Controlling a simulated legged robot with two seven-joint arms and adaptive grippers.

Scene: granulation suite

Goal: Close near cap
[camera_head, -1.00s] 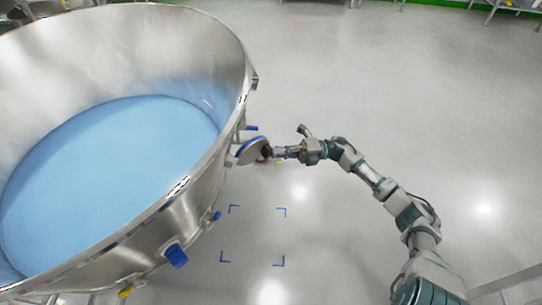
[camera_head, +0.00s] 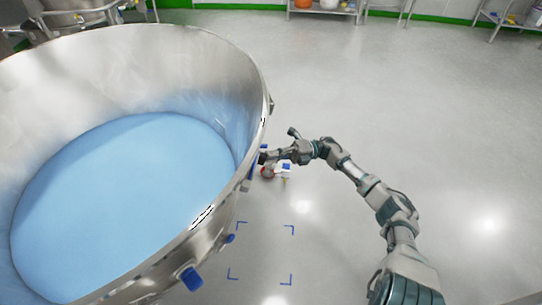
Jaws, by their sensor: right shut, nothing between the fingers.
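The large steel vessel (camera_head: 190,245) fills the left side, with pale blue material (camera_head: 120,190) inside. The near cap (camera_head: 249,174) shows as a thin, dark bluish edge along the vessel's outer right wall. It looks nearly edge-on, close against the wall; I cannot tell whether it is fully seated. My right gripper (camera_head: 264,157) is shut and empty, its fingertips by the cap's outer side, and I cannot tell if they touch it. My left gripper is not in view.
A small red and white part (camera_head: 267,172) and a blue part (camera_head: 286,166) show just below my right gripper. Blue fittings (camera_head: 192,278) stick out from the vessel's lower wall. Blue corner marks (camera_head: 289,230) lie on the open grey floor. Shelves (camera_head: 325,10) stand far back.

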